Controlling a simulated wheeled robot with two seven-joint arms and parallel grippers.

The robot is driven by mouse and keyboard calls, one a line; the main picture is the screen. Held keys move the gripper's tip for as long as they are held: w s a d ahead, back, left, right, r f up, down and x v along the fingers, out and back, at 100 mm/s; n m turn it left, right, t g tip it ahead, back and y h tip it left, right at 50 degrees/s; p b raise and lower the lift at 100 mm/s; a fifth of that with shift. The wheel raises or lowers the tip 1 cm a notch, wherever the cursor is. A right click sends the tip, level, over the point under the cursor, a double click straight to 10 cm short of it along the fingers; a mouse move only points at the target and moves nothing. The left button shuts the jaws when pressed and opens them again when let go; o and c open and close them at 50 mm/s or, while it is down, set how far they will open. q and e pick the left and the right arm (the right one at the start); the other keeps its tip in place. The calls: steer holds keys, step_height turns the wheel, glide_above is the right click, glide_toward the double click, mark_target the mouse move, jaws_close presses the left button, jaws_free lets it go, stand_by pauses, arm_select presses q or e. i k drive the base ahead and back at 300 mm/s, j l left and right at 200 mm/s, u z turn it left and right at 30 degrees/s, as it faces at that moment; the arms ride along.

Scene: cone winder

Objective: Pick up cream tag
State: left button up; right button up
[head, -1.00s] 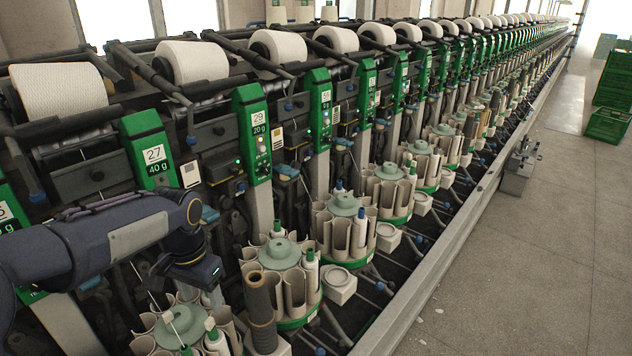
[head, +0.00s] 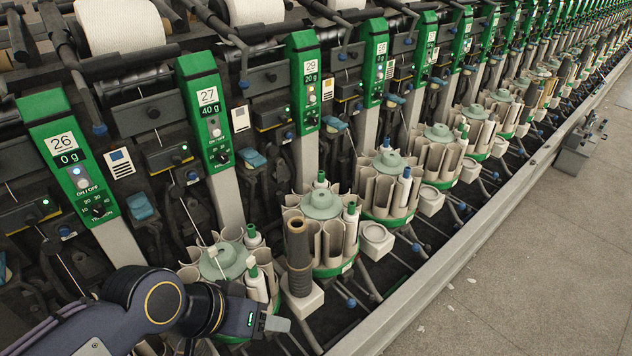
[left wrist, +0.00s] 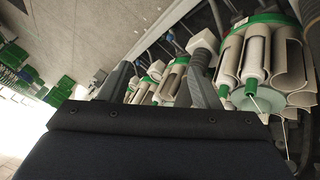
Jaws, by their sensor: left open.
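A pale tag (left wrist: 264,118) also shows by that magazine in the left wrist view. I cannot tell which of them is the task's tag. My left gripper (head: 270,324) is low in front of the magazine, apart from the tags. In the left wrist view its two grey fingers stand apart, and the left gripper (left wrist: 160,85) is open with nothing between them. My right gripper is not in view.
A brown tube (head: 298,255) stands on a pale block just right of the nearest magazine. More magazines (head: 322,210) line the machine. Cards (head: 120,163) hang beside the green numbered panels (head: 68,160). A metal rail (head: 450,235) borders the open floor (head: 530,270).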

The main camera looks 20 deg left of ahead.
mark_target(212, 251)
steer(key=i+l+u, duration=0.3)
steer(key=l, duration=0.2)
steer(key=u, duration=1.8)
